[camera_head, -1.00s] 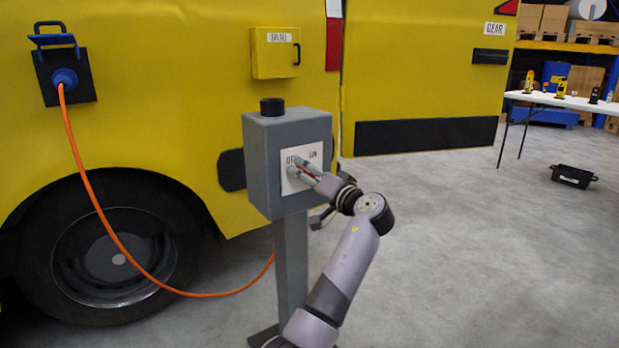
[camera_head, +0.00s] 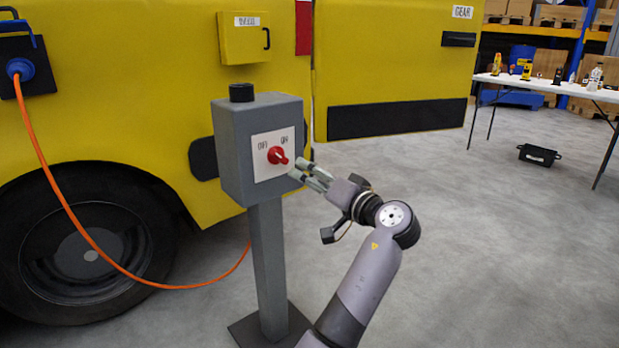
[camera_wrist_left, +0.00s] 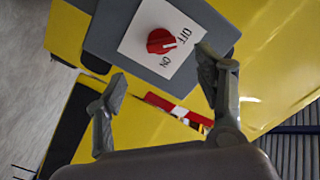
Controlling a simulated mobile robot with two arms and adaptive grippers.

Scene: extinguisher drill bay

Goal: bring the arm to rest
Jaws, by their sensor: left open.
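My left gripper (camera_head: 306,175) is open and empty in the head view, just right of the grey switch box (camera_head: 230,150) and apart from the red knob (camera_head: 278,155). The knob sits on a white plate marked OFF and ON. In the left wrist view, my open fingers (camera_wrist_left: 165,95) frame the view below the red knob (camera_wrist_left: 160,41), with nothing between them. My right gripper is not in view.
The box stands on a grey post (camera_head: 268,270) before a yellow truck (camera_head: 130,100). An orange cable (camera_head: 75,220) runs from a blue plug (camera_head: 20,68) towards the post. A white table (camera_head: 550,87) and a black crate (camera_head: 539,155) stand at right. Floor between is clear.

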